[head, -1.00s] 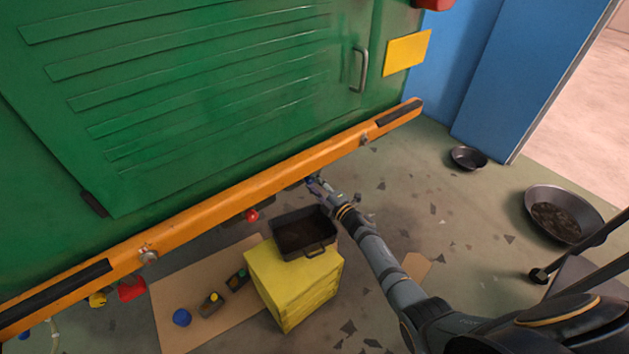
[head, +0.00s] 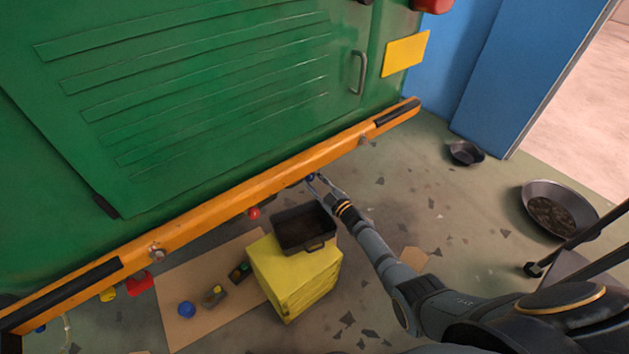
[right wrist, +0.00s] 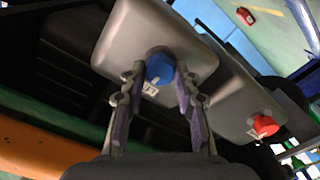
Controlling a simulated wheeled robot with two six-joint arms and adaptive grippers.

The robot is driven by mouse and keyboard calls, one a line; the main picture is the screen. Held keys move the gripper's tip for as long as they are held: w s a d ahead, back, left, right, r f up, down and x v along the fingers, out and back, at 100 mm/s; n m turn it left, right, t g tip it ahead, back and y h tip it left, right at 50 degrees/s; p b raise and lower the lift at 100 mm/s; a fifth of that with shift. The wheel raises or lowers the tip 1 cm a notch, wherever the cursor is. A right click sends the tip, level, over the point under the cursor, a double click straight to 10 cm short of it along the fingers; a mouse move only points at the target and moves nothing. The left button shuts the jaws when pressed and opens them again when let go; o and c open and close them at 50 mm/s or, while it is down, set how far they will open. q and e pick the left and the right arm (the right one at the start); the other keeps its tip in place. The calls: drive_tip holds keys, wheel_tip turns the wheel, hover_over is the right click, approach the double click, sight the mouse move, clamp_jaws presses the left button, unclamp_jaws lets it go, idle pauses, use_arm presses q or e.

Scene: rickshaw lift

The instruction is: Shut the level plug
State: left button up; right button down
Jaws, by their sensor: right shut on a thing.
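In the right wrist view, a round blue plug (right wrist: 159,69) sits on a grey metal housing (right wrist: 125,38). A small white label shows just below it. My right gripper (right wrist: 154,75) is shut on the blue plug, one finger on each side. A red plug (right wrist: 264,125) sits on a second grey housing to the right in the wrist view. My left gripper is not in view.
The orange bar (head: 225,207) runs low along the green machine (head: 200,90). A dark tray (head: 303,229) sits on a yellow block (head: 295,280) beside my right arm. Several small items lie on cardboard (head: 180,270). Two pans (head: 558,212) stand on the floor at right.

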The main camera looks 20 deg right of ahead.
idle(0.4)
drive_tip(key=c, duration=1)
unclamp_jaws()
drive_tip(key=shift+s, duration=0.1)
drive_tip(key=shift+s+d+f, duration=0.1)
drive_tip(key=shift+s+d, duration=0.05)
drive_tip(key=shift+s, duration=0.2)
drive_tip(key=v, duration=1.1)
drive_tip(key=shift+s, duration=0.1)
drive_tip(key=shift+m, duration=0.3)
